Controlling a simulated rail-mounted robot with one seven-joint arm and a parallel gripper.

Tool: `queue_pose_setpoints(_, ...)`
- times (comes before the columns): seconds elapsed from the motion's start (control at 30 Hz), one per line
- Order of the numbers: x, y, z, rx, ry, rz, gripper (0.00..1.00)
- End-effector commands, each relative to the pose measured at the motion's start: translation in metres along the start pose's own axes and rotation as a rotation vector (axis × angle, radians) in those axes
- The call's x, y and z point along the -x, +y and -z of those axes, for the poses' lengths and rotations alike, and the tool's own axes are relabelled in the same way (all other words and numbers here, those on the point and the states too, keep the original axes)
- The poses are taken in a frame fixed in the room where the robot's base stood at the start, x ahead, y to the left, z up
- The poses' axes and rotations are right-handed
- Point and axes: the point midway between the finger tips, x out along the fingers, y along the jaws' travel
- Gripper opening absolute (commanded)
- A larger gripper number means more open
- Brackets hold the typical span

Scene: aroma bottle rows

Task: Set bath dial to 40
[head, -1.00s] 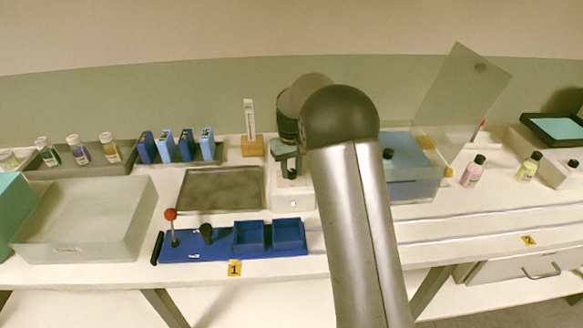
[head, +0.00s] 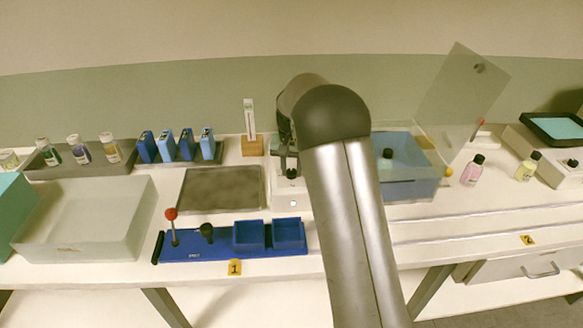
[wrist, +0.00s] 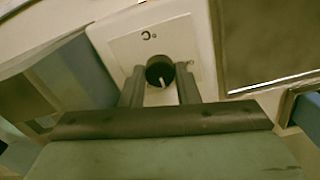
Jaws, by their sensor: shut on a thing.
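The bath dial (wrist: 160,71) is a small black knob with a pale pointer mark, set on a white panel (wrist: 190,45) with a "°C" marking. My gripper (wrist: 161,84) has one finger on each side of the knob and is shut on it. No number on the panel can be read. The bath (head: 408,188) is a blue basin with clear walls and a raised clear lid (head: 460,95). In the head view my gripper (head: 289,165) is low over the white control box (head: 296,198) left of the basin, partly hidden by my arm.
A grey plate (head: 220,188) and a blue tray with a red-topped lever (head: 171,228) lie to the left. A thermometer on a wooden block (head: 251,135) stands behind. Pink (head: 473,172) and yellow (head: 527,167) bottles stand right of the bath.

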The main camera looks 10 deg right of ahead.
Motion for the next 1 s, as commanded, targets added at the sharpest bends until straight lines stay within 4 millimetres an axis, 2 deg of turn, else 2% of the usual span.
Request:
queue_pose_setpoints(0.33, 0.001, 0.000, 0.001, -0.002, 0.002, 0.001, 0.06)
queue_pose_setpoints(0.37, 0.001, 0.000, 0.001, -0.002, 0.003, 0.001, 0.31)
queue_pose_setpoints(0.43, 0.001, 0.000, 0.001, -0.001, 0.002, 0.001, 0.50)
queue_pose_setpoints(0.77, 0.003, 0.000, 0.000, -0.001, 0.002, 0.001, 0.50)
queue_pose_setpoints(0.87, 0.011, 0.000, 0.001, -0.001, 0.004, 0.002, 0.50)
queue_pose_setpoints(1.0, 0.037, 0.000, 0.001, -0.001, 0.006, 0.002, 0.50)
